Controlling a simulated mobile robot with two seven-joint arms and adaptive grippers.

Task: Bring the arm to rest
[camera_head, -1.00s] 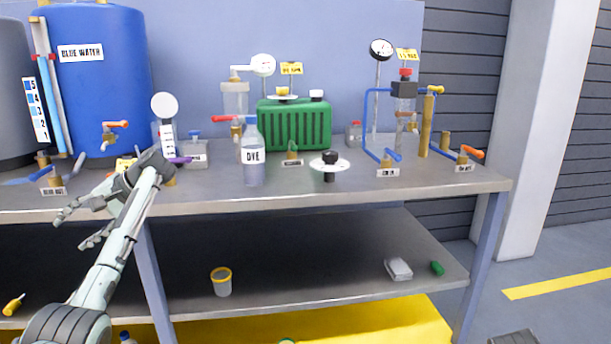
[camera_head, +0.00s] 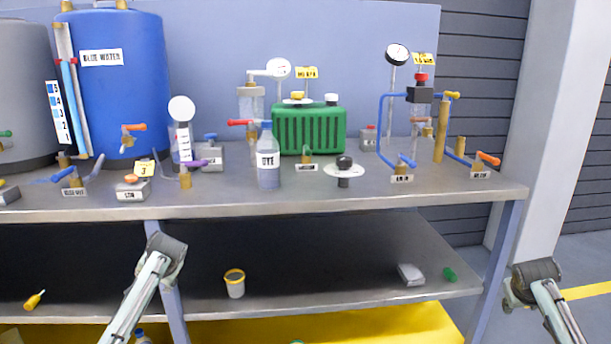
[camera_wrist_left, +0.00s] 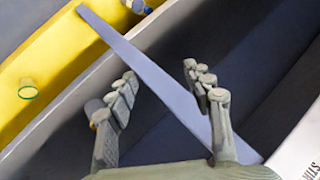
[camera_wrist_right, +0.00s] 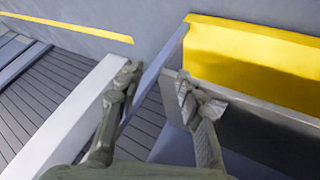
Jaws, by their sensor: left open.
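My left arm comes in low on the left in the head view, its wrist in front of the bench's lower shelf and its fingers hidden. In the left wrist view the left gripper (camera_wrist_left: 160,80) is open and empty, above a blue-grey bench leg and a yellow surface. My right gripper (camera_head: 512,294) is low at the right in the head view, just beyond the bench's right leg. In the right wrist view it (camera_wrist_right: 158,80) stands open with nothing between its fingers. Both grippers are below the bench top (camera_head: 400,193).
On the bench top stand a blue water tank (camera_head: 115,90), a dye bottle (camera_head: 268,165), a green container (camera_head: 308,130) and several valves. The lower shelf (camera_head: 330,290) holds a yellow-rimmed cup (camera_head: 235,288) and a grey box (camera_head: 411,275). A wall pillar (camera_head: 540,130) stands at right.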

